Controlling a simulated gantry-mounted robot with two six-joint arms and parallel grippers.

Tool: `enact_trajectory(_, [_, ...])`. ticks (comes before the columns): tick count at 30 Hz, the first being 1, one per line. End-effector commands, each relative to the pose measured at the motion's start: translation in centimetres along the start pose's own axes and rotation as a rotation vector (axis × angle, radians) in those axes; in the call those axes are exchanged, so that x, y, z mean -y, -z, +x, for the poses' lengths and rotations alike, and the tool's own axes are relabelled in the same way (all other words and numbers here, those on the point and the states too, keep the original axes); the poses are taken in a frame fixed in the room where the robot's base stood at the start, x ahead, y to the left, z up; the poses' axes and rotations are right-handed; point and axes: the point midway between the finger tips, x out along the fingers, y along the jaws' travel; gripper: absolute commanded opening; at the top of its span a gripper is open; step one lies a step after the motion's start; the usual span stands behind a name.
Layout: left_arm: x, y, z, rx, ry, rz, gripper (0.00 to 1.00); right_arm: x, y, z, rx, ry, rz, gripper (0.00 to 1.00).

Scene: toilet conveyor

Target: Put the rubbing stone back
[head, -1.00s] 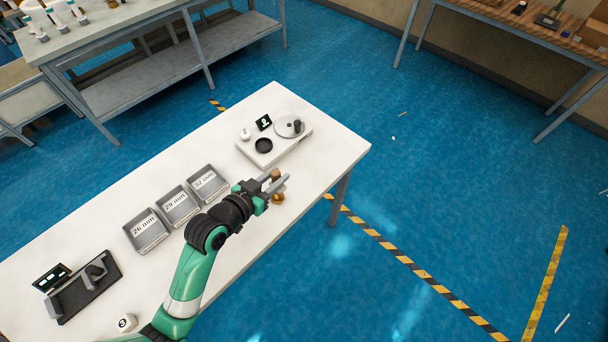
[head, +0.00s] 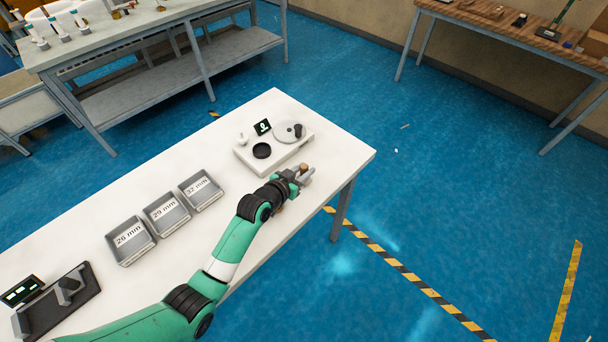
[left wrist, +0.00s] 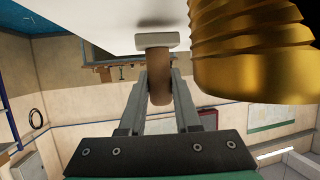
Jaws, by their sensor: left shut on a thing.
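The rubbing stone shows as a brown rounded handle (left wrist: 158,82) with a pale flat block (left wrist: 157,41) at its end in the left wrist view. My left gripper (left wrist: 160,100) is shut on the handle. In the head view my left gripper (head: 303,173) is over the white table's right front edge, with the brown handle top (head: 304,168) between its fingers. The pale block is close to the white table surface in the wrist view; I cannot tell whether they touch. My right gripper is not in view.
A gold threaded fitting (left wrist: 250,50) is close beside the stone. A white device (head: 265,163) with a round plate (head: 288,131) and black dish (head: 262,151) stands just behind the gripper. Grey bins (head: 165,214) labelled in millimetres stand left on the white table (head: 90,223).

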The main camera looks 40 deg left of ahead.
Motion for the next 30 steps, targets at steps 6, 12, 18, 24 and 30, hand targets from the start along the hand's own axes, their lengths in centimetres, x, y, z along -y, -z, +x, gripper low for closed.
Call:
enact_trajectory(6, [0.0, -0.7, 0.3, -0.002, 0.0, 0.0, 0.0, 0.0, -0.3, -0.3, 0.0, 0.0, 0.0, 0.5])
enact_trajectory(12, [0.0, -1.2, 0.5, -0.002, 0.0, 0.0, 0.0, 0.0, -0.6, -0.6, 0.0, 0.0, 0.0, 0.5])
enact_trajectory(18, [0.0, -1.1, 0.4, -0.001, 0.0, 0.0, 0.61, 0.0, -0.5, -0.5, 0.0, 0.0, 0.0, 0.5])
enact_trajectory(24, [0.0, -1.1, 0.4, -0.001, 0.0, 0.0, 0.61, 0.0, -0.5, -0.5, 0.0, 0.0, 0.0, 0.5])
enact_trajectory(30, [0.0, -0.6, -0.8, 0.0, 0.0, 0.0, 0.61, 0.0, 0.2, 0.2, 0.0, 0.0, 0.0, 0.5])
